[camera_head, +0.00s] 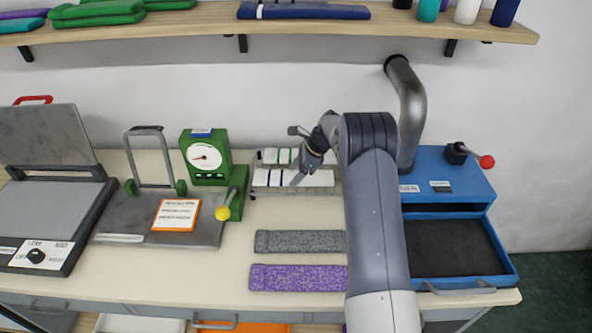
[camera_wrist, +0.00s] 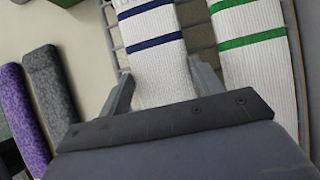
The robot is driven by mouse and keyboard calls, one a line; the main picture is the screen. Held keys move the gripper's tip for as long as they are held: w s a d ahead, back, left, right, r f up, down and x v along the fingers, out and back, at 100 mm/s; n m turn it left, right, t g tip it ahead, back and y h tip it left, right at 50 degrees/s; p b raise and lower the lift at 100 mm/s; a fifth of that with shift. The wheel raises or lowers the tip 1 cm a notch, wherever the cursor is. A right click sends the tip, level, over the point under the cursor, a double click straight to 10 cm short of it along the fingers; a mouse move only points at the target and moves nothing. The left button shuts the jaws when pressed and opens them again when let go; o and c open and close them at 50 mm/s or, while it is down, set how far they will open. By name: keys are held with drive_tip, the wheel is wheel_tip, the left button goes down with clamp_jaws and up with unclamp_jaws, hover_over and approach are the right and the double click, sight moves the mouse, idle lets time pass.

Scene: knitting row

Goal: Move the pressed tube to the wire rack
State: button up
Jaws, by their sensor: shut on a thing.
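A white ribbed tube with navy stripes (camera_head: 322,178) lies lengthwise along the front of the wire rack (camera_head: 325,191). My gripper (camera_head: 298,177) is over this tube, pointing down. In the wrist view, my gripper (camera_wrist: 164,88) has one finger on each side of the navy-striped tube (camera_wrist: 158,70) and is shut on it. I cannot tell whether the tube rests fully on the rack wires. A second white tube with green stripes (camera_head: 270,156) lies behind it on the rack, and also shows beside it in the wrist view (camera_wrist: 252,70).
A grey strip (camera_head: 298,241) and a purple strip (camera_head: 298,278) lie in front of the rack. A green dial gauge (camera_head: 207,160) and an open flat press (camera_head: 50,205) stand left. A blue machine (camera_head: 450,180) with an open tray stands right. A shelf (camera_head: 190,20) runs above.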

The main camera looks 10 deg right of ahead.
drive_tip(key=o, duration=1)
drive_tip(key=b+v, duration=0.1)
drive_tip(key=v, duration=1.1)
drive_tip(key=shift+b, duration=0.4)
drive_tip(key=p+x, duration=0.1)
drive_tip(key=x, duration=1)
drive_tip(key=shift+a+p, duration=0.1)
drive_tip(key=shift+p, duration=0.3)
drive_tip(key=shift+w+a+f, duration=0.1)
drive_tip(key=shift+a+f, duration=0.1)
drive_tip(key=shift+f, duration=0.05)
drive_tip(key=shift+r+b, duration=0.45)
drive_tip(key=shift+r, duration=1.3)
